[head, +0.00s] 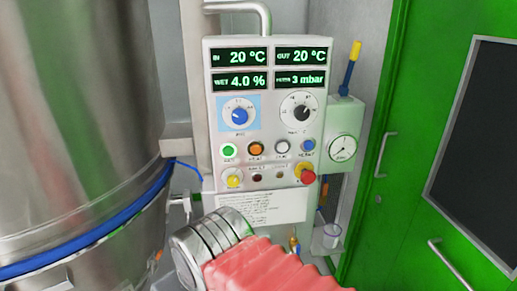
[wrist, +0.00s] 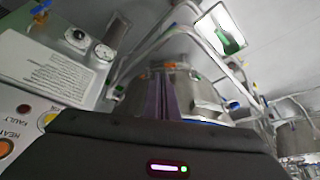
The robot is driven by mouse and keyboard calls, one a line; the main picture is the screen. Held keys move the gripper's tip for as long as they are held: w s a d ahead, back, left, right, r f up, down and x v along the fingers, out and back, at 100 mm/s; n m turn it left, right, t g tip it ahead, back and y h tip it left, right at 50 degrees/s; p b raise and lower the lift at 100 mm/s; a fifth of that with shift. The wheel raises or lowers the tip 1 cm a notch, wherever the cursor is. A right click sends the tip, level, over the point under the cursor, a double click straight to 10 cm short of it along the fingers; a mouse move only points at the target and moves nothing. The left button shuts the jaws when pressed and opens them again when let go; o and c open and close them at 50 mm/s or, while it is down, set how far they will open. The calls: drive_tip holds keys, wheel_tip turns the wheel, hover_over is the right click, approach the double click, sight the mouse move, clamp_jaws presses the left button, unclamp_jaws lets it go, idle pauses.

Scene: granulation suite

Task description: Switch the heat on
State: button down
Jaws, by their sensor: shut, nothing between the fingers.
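The white control panel (head: 282,118) stands in the middle of the head view. Its orange button (head: 255,147), labelled HEAT, is in the row below the two knobs. The wrist view shows an orange button (wrist: 5,147) cut off at the left edge, beside a HEAT label. In the wrist view my gripper (wrist: 165,75) is shut and empty, its two dark fingers together. The fingers point away from the panel corner at the left, toward a steel vessel in the background. In the head view my arm is in front of the panel's lower part, and the fingers cannot be made out.
Displays read 20 °C in and out. A green button (head: 229,149), a white one (head: 281,147) and a blue one (head: 307,145) flank the orange one. A red emergency knob (head: 307,176) sits below. A large steel vessel (head: 75,110) stands left, green doors (head: 405,190) right.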

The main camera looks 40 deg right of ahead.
sight(256, 149)
drive_tip(key=w+d+r+t, duration=0.1)
drive_tip(key=w+d+r, duration=0.4)
drive_tip(key=d, duration=0.4)
drive_tip(key=w+d+r, duration=0.5)
drive_tip(key=d, duration=0.4)
drive_tip(key=s+d+r+n, duration=0.3)
drive_tip(key=d+r+n, duration=0.7)
drive_tip(key=d, duration=0.4)
drive_tip(key=shift+s+t+y, duration=0.2)
drive_tip(key=shift+t+y, duration=0.1)
drive_tip(key=shift+t, duration=0.1)
drive_tip(key=shift+r, duration=0.1)
drive_tip(key=x, duration=0.3)
drive_tip(key=w+d+x, duration=0.1)
drive_tip(key=x, duration=0.3)
drive_tip(key=r+x, duration=0.1)
drive_tip(key=x, duration=0.3)
drive_tip(key=shift+w+d+f, duration=0.1)
drive_tip(key=shift+w+d, duration=0.2)
drive_tip(key=shift+w, duration=0.05)
drive_tip(key=shift+w+d, duration=0.4)
drive_tip(key=shift+w, duration=0.1)
